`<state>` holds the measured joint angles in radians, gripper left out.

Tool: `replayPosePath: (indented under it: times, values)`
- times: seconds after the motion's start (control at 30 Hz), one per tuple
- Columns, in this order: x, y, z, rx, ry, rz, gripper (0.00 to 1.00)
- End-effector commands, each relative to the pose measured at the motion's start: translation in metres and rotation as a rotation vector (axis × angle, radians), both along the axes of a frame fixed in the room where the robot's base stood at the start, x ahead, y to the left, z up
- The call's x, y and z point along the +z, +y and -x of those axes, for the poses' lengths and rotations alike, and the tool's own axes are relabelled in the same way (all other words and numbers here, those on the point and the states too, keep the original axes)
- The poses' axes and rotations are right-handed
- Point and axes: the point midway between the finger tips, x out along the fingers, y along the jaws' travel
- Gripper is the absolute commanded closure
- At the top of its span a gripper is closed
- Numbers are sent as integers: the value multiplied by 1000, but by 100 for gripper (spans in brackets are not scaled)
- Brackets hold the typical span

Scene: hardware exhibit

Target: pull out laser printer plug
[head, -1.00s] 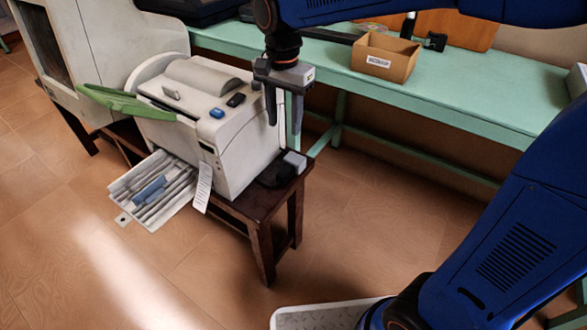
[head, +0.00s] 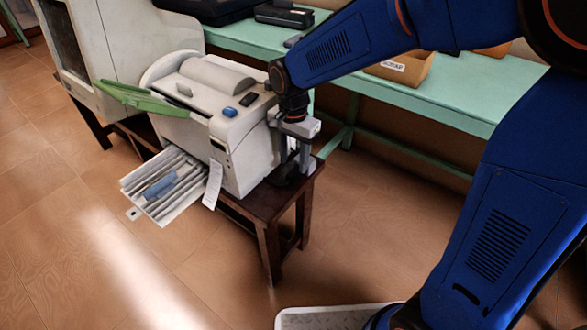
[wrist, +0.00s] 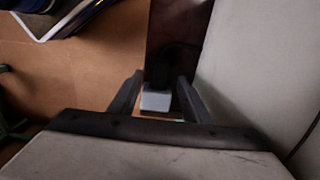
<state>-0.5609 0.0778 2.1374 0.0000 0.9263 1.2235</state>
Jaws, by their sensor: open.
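The white laser printer (head: 245,140) stands on a dark wooden stand (head: 262,208), with its tray pulled out at the front. The plug appears as a small pale grey block (wrist: 155,100) with a black part (wrist: 157,72) behind it, on the stand beside the printer. My gripper (head: 294,165) points down at the printer's right side. In the wrist view its two dark fingers are apart, one on each side of the pale block. I cannot tell whether they touch it. In the head view the fingers largely hide the plug.
The printer's side wall (wrist: 250,60) rises close to the right of my gripper in the wrist view. A green bench (head: 440,95) runs behind, with a cardboard box (head: 405,70) on it. A green flap (head: 140,98) sticks out from the printer.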

Motion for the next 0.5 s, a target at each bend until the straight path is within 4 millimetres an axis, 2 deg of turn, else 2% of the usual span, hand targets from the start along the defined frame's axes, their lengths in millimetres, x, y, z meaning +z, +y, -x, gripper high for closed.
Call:
replayPosePath:
  times: [0.1, 0.2, 0.5]
  values:
    - [-19, -1, 1, 0, 3, 3, 56]
    - [-30, 0, 0, 0, 2, 1, 56]
    - [-43, 0, 0, 0, 1, 1, 56]
